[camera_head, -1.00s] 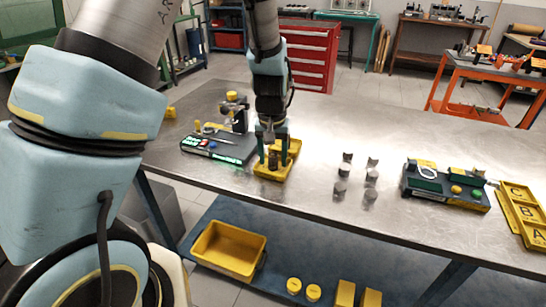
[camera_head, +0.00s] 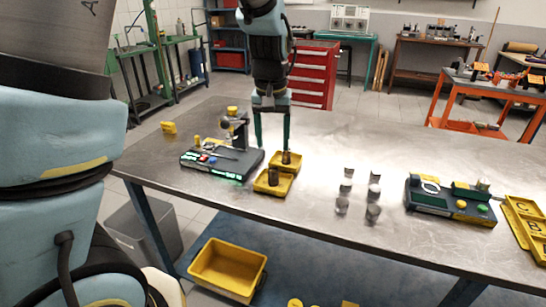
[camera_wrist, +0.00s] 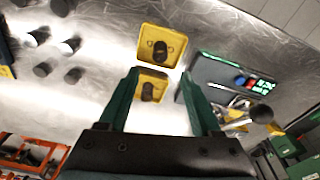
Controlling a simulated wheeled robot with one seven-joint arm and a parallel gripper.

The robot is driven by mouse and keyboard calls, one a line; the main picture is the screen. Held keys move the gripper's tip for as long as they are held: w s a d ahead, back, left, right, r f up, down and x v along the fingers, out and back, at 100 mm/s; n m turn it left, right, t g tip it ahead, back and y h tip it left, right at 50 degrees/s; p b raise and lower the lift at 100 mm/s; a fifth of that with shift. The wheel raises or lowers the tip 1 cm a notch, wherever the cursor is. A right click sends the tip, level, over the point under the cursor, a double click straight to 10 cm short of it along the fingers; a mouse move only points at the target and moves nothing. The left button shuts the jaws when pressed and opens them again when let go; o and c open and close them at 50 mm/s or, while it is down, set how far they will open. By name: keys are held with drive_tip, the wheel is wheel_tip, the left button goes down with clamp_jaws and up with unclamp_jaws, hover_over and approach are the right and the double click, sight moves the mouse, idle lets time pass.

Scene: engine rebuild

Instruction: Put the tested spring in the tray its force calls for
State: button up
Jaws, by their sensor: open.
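Two small yellow trays stand side by side on the metal bench: a front tray (camera_head: 262,187) and a rear tray (camera_head: 294,162). A dark spring (camera_head: 273,177) stands in the front tray, and another dark spring (camera_head: 286,158) is in the rear one. The wrist view shows the front tray (camera_wrist: 147,32) with its spring (camera_wrist: 160,50), and the rear tray's spring (camera_wrist: 148,92) between my fingers in the picture. My gripper (camera_head: 272,146) is open and empty, above the trays. The spring tester (camera_head: 222,165) stands left of the trays; its green readout is too small to read.
Several small metal cylinders (camera_head: 346,187) stand right of the trays. A dark green device (camera_head: 430,200) with yellow and green buttons is further right, near yellow lettered trays (camera_head: 525,222). A yellow bin (camera_head: 228,270) sits on the lower shelf. Bench space behind the cylinders is clear.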

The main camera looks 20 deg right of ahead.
drive_tip(key=s+a+f+n, duration=0.1)
drive_tip(key=a+n, duration=0.1)
drive_tip(key=a, duration=1.2)
drive_tip(key=s+a+n, duration=0.2)
drive_tip(key=a+n, duration=0.1)
drive_tip(key=a, duration=1.2)
drive_tip(key=shift+a+f+y, duration=0.3)
drive_tip(key=shift+f, duration=0.05)
drive_tip(key=shift+w, duration=0.1)
